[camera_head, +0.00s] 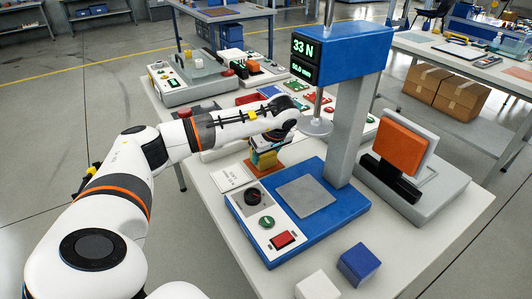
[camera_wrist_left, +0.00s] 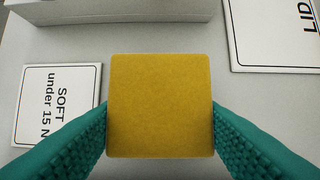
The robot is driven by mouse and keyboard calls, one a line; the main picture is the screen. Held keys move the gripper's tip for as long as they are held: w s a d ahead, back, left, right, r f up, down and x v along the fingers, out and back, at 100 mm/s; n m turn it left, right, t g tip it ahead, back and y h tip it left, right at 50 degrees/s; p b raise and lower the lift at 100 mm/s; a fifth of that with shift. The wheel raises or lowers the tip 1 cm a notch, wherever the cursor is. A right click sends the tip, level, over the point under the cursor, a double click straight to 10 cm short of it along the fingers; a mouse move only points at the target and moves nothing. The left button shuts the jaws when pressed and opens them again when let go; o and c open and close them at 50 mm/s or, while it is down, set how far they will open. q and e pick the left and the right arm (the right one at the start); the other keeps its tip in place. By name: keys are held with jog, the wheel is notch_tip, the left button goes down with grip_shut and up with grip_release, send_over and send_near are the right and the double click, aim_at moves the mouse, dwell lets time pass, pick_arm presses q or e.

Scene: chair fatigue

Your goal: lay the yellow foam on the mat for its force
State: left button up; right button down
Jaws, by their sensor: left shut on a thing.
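My left gripper (camera_head: 265,156) is shut on the yellow foam (camera_wrist_left: 160,105), a square block held between two teal fingers. In the head view the foam (camera_head: 264,160) is partly hidden by the gripper. My right gripper is not in view.
A blue force tester (camera_head: 341,210) with a grey plate (camera_head: 305,194) stands close by; its display (camera_head: 304,57) reads 33 N. A blue cube (camera_head: 358,263) and white cube (camera_head: 317,286) lie at the front. A "LID" card (camera_wrist_left: 272,35) is near. An orange-pad machine (camera_head: 400,143) stands right.

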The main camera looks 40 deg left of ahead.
pick_arm(q)
jog(key=shift+f, duration=0.1)
jog(key=o, duration=1.1)
jog(key=shift+c, duration=0.2)
jog(key=v, duration=0.7)
jog(key=shift+r, duration=0.4)
jog(key=shift+d, duration=0.1)
